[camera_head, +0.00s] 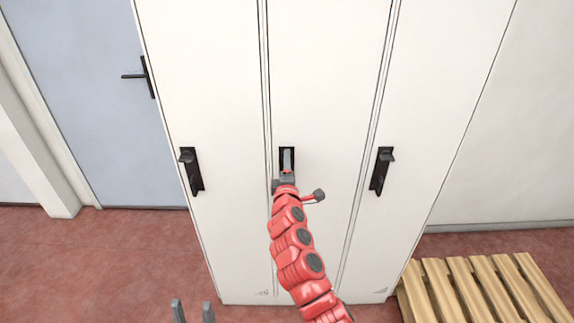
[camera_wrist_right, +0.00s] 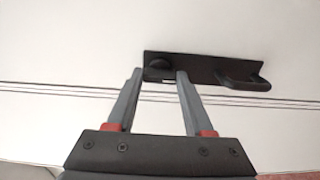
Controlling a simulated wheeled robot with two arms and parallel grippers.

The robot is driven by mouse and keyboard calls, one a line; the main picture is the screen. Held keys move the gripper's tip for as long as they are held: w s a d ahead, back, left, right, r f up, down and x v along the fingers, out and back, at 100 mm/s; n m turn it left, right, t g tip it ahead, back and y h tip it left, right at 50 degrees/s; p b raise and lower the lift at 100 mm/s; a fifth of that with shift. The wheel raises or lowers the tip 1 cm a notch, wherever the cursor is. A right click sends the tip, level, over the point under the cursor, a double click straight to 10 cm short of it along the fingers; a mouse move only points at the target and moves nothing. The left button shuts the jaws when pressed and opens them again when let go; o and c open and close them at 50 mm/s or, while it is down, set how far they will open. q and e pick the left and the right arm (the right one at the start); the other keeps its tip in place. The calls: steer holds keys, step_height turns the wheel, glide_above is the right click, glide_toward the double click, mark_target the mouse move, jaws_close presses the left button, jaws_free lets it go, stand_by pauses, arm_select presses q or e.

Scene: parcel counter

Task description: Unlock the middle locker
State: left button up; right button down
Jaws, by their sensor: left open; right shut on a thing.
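The middle locker (camera_head: 317,80) is a tall white door, closed, with a black lock plate (camera_head: 287,153) at mid-height. In the right wrist view, this plate (camera_wrist_right: 205,68) carries a round black knob (camera_wrist_right: 158,66) at one end and a protruding black handle (camera_wrist_right: 245,83) at the other. My right gripper (camera_head: 287,168) is at the middle plate, its fingertips shut on the round knob; the arm hides the plate's lower part in the head view. My left gripper (camera_head: 193,311) is open and empty at the bottom edge, low and left of the lockers.
The left locker (camera_head: 205,80) and right locker (camera_head: 445,80) are closed, with similar black handles (camera_head: 191,171) (camera_head: 381,170). A wooden pallet (camera_head: 480,285) lies on the red floor at right. A blue door (camera_head: 80,80) stands at left.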

steer(key=shift+c, duration=1.4)
jaws_free()
steer(key=shift+s, duration=0.1)
steer(key=s+b, duration=0.3)
steer(key=s, duration=1.4)
steer(key=shift+s, duration=0.1)
